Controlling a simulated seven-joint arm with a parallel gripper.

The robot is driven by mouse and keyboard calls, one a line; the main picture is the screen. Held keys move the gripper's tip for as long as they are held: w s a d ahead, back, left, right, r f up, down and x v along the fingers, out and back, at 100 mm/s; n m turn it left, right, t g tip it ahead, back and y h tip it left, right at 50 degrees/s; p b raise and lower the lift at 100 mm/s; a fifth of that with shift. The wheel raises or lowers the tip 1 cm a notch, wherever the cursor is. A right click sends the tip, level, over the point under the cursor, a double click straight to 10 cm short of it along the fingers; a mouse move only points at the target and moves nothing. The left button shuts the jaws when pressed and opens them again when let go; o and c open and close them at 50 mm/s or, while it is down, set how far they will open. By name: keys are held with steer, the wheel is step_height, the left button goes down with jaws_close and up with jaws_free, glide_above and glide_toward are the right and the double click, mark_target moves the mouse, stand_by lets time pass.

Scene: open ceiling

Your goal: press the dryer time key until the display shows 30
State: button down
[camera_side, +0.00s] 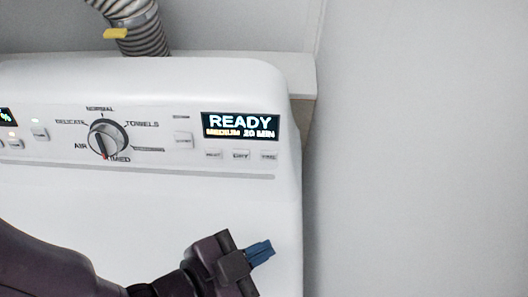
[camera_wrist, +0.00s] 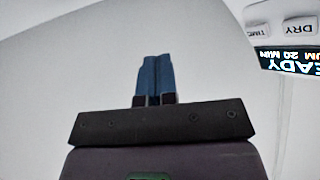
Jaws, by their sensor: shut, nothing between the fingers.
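The dryer display (camera_side: 240,126) reads READY, MEDIUM, 20 MIN. Part of it also shows upside down in the wrist view (camera_wrist: 290,60). The time key (camera_side: 269,156) is the rightmost of three small pale keys under the display. In the wrist view the key (camera_wrist: 258,32) is at the upper right, its label upside down, beside the DRY key (camera_wrist: 299,26). My gripper (camera_side: 268,250) has its blue fingers shut and empty. It is below the key row in the side view, apart from the panel. It also shows in the wrist view (camera_wrist: 156,62).
The white dryer (camera_side: 150,215) has a round dial (camera_side: 105,139) at the panel's left, its red mark toward TIMED. A grey hose (camera_side: 145,30) with a yellow tab rises behind. A plain wall lies to the right. The space around the keys is clear.

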mark_target(269, 156)
steer(key=w+r+t+h, duration=0.1)
steer(key=w+r+t, duration=0.2)
steer(key=r, duration=0.3)
steer(key=shift+w+d+t, duration=0.2)
steer(key=shift+d+t, duration=0.1)
steer(key=shift+t, duration=0.3)
steer(key=shift+f, duration=0.1)
steer(key=w+f, duration=0.3)
steer(key=w, duration=0.5)
steer(key=shift+w, duration=0.15)
stand_by(1.4)
steer(key=shift+w+f, duration=0.1)
steer(key=shift+w, duration=0.3)
